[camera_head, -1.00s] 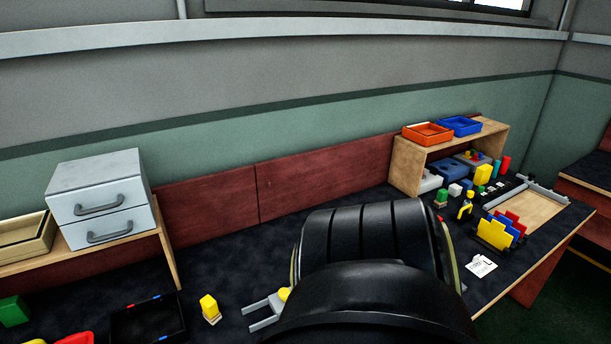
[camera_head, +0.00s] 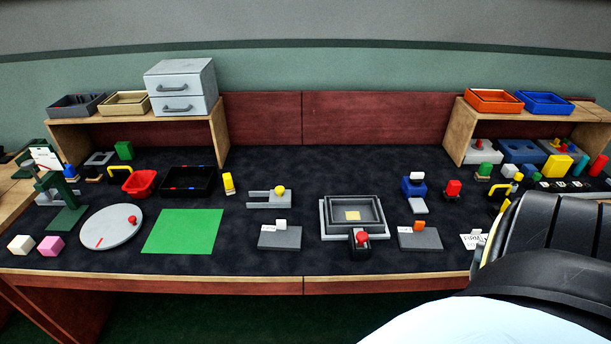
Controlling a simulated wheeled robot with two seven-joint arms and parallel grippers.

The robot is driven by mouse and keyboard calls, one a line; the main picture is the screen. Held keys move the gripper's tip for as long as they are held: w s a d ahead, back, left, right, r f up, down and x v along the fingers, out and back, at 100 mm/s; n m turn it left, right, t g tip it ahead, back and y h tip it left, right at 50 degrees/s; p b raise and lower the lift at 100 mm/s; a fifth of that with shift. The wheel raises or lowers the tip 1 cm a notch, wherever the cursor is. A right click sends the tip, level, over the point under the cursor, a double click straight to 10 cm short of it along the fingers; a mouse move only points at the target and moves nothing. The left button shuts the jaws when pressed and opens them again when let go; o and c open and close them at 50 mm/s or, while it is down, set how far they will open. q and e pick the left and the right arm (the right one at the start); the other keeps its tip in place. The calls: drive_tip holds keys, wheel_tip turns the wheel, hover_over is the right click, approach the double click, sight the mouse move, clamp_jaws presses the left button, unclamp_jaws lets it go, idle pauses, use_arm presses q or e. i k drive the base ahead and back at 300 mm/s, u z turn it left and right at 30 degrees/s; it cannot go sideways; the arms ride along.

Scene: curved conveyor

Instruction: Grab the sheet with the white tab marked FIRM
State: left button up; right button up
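A white paper (camera_head: 471,241) with dark lettering that seems to read FIRM lies near the front edge, partly behind my black arm. I cannot read any marking on the two sheets' tabs. Neither gripper shows. Only upper parts of my arm fill the lower right.
A dark tray (camera_head: 355,214) with a yellow piece and a red-knobbed block (camera_head: 360,240) stand between the sheets. A green mat (camera_head: 183,231) and grey disc (camera_head: 112,225) lie left. A drawer unit (camera_head: 181,87) stands on the left shelf.

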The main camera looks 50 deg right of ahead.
sight(281, 235)
drive_tip(key=z, duration=0.95)
drive_tip(key=i, duration=0.3)
